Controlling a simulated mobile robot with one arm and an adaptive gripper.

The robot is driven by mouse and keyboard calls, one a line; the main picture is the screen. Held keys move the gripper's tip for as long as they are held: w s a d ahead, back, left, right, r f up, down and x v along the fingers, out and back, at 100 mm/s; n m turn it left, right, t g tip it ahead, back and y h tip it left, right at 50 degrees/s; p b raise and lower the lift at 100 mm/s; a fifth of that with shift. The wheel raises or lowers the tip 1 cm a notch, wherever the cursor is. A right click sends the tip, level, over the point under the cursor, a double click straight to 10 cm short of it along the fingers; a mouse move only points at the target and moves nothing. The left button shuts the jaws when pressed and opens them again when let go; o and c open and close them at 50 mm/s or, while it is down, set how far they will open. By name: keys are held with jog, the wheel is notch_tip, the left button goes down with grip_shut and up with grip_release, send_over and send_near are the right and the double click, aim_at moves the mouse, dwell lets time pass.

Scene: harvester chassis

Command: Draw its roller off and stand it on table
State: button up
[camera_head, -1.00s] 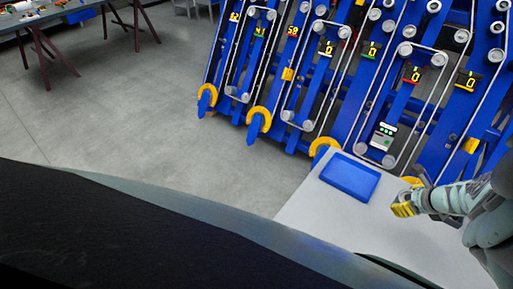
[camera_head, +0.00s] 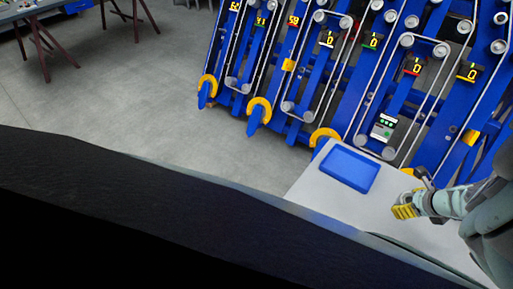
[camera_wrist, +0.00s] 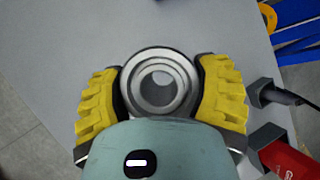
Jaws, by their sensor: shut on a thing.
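My gripper (camera_wrist: 160,105) has yellow ribbed fingers and is shut on a round metal roller (camera_wrist: 160,77), seen end-on with a ring and a hollow in its face. The gripper also shows at the right in the head view (camera_head: 406,206), over the grey table (camera_head: 308,190). In the wrist view the table top (camera_wrist: 100,25) lies beneath the roller. I cannot tell whether the roller touches the table. The blue harvester chassis (camera_head: 350,105) with several other rollers and belts stands behind the table.
A blue tray (camera_head: 349,168) lies on the table, left of my gripper. A red thing (camera_wrist: 285,155) and a dark thing with a cable (camera_wrist: 270,95) are at the right in the wrist view. A workbench (camera_head: 45,10) stands far left. Grey floor is clear between.

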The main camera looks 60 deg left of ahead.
jog(key=shift+d, duration=0.15)
jog(key=shift+s+d+f, duration=0.1)
jog(key=shift+s+d, duration=0.15)
jog(key=shift+s+d+f, duration=0.1)
jog(key=shift+s+d, duration=0.05)
jog(key=shift+d, duration=0.05)
jog(key=shift+s+d+f+m+p, duration=0.9)
jog(key=shift+s+d+m, duration=1.2)
jog(key=shift+s+d, duration=1.95)
jog(key=shift+g, duration=0.3)
jog(key=f+b, duration=0.5)
jog(key=d+f+b, duration=0.1)
jog(key=f+b, duration=0.2)
jog(key=shift+w+f, duration=0.15)
jog(key=shift+w, duration=0.25)
jog(key=shift+w, duration=0.1)
